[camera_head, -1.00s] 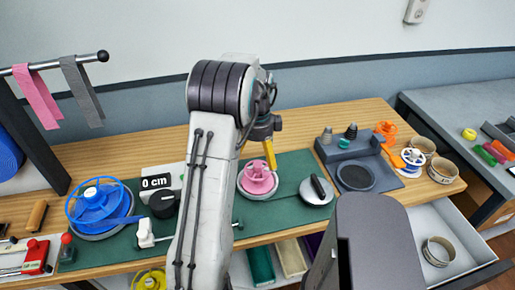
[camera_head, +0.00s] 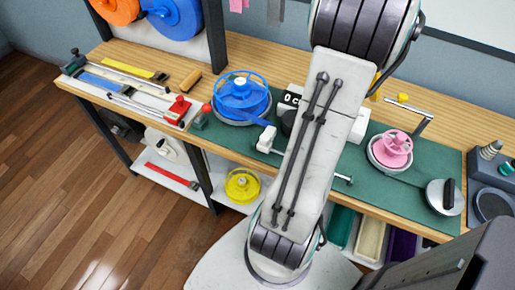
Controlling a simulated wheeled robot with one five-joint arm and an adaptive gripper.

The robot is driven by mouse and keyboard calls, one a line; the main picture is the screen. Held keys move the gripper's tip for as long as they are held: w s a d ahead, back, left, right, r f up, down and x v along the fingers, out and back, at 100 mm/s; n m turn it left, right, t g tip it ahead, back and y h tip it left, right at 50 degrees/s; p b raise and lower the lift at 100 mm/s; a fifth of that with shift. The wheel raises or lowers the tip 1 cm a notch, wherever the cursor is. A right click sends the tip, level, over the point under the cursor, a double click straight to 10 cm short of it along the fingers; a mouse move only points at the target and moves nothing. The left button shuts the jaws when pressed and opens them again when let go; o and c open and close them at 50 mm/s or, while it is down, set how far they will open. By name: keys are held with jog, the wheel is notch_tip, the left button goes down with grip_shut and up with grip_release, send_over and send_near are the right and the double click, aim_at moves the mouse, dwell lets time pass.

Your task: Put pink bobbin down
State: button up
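The pink bobbin (camera_head: 393,147) sits upright in a pale round dish (camera_head: 374,158) on the green mat (camera_head: 432,160). Nothing of mine touches it. My arm rises through the middle of the view, left of the bobbin. My gripper is almost wholly hidden behind the arm; a small yellow piece (camera_head: 375,84) at the arm's right edge may be part of it. The fingertips do not show, so I cannot tell whether they are open or shut.
A metal crank with a yellow knob (camera_head: 402,98) stands just behind the bobbin. A round grey disc (camera_head: 440,197) with a black handle lies to its right. A blue reel (camera_head: 240,98) stands left of my arm. Yellow bobbin (camera_head: 242,185) is on the lower shelf. Wooden floor at left is clear.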

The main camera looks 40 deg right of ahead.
jog(key=w+a+r+n, duration=0.1)
jog(key=w+a+n, duration=0.25)
jog(key=a, duration=0.25)
jog(key=w+a+r+n+t, duration=0.1)
jog(key=w+a+n, duration=0.2)
jog(key=a+n, duration=0.3)
jog(key=w+a+r+n, duration=0.2)
jog(key=w+a+n, duration=0.1)
jog(key=a, duration=0.4)
jog(key=s+a+f+n+t, duration=0.1)
jog(key=s+a+n, duration=0.1)
jog(key=a+n, duration=0.6)
jog(key=s+a+f+n+t+y, duration=0.1)
jog(key=s+a+n, duration=0.2)
jog(key=a+n, duration=0.5)
jog(key=shift+s+a+f+t, duration=0.15)
jog(key=shift+a+f+t, duration=0.2)
jog(key=shift+a, duration=0.7)
jog(key=shift+d, duration=0.1)
